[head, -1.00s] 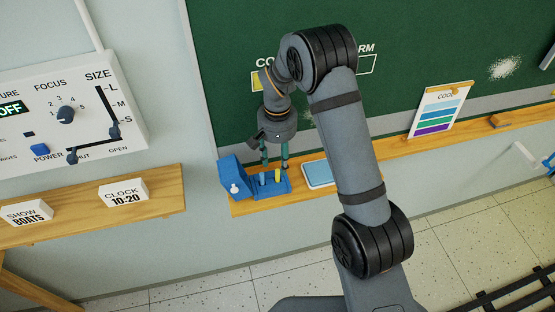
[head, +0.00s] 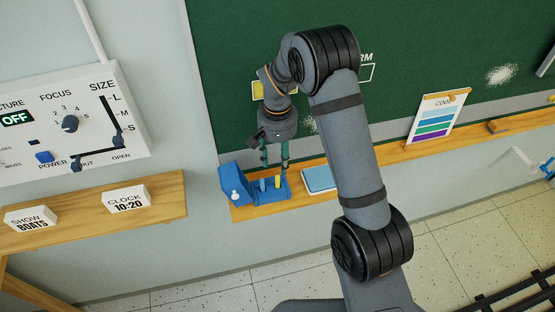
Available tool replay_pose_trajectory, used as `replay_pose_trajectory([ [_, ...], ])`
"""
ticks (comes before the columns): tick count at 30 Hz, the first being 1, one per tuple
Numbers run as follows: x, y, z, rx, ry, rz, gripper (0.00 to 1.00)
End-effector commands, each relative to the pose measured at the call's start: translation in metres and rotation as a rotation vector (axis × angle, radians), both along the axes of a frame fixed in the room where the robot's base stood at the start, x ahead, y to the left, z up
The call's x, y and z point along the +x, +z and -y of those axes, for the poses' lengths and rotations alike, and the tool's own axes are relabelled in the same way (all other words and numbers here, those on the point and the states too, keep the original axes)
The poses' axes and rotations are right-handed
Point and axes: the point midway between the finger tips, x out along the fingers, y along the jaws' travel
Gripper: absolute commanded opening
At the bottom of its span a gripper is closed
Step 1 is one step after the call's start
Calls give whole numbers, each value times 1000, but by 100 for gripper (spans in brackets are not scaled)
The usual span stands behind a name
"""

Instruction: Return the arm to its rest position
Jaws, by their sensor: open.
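My arm reaches up from the bottom of the head view, bends at a high elbow, and hangs its wrist down in front of the green board. My gripper (head: 274,163) points downward above the blue holder (head: 272,190) on the wooden ledge. Its two green-tinted fingers stand apart with nothing between them that I can see. A blue stick and a yellow stick (head: 277,181) stand in the holder just below the fingertips. Whether a fingertip touches the holder's back part is hard to tell.
A light-blue tablet-like block (head: 318,179) lies on the ledge (head: 246,212), right of the holder. A colour card (head: 434,118) stands farther right. At left are a control panel (head: 60,120) and a shelf (head: 90,219) with "SHOW BOATS" and "CLOCK 10:20" blocks. Open floor lies below.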

Motion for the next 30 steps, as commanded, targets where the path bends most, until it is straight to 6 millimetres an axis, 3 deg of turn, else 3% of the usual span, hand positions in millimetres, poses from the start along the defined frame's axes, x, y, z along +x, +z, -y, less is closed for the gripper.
replay_pose_trajectory([
  [6,0,18,0,1,0,1,42],
  [17,0,15,0,0,0,0,42],
  [30,0,-34,0,0,-2,-1,42],
])
